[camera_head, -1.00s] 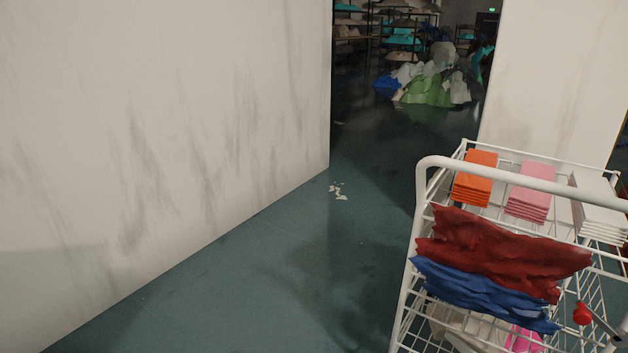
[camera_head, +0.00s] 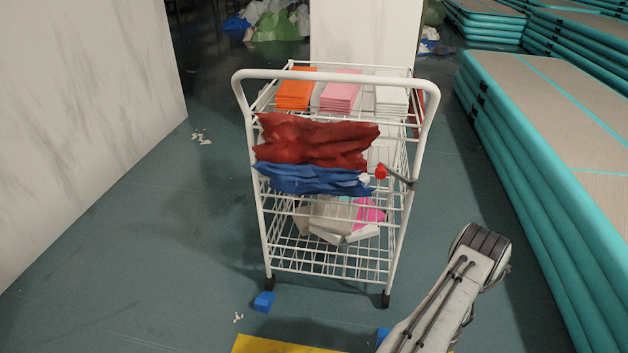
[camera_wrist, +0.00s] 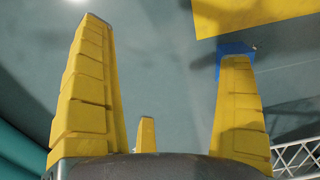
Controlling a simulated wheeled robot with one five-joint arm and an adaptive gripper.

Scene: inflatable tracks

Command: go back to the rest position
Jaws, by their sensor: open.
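My gripper (camera_wrist: 164,42) shows in the wrist view with its yellow fingers spread wide apart and nothing between them. A shorter yellow finger stands between the two large ones. Beyond them lies dark teal floor. The gripper's fingers do not show in the head view; there only a grey and white link of my arm shows at the lower right, in front of the cart.
A white wire cart (camera_head: 330,272) stands ahead, with stacked pads and red and blue fabric. Teal inflatable tracks (camera_head: 535,190) line the right. A white wall (camera_head: 80,120) is at left. A blue block (camera_head: 264,301) and yellow sheet (camera_head: 280,344) lie on the floor.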

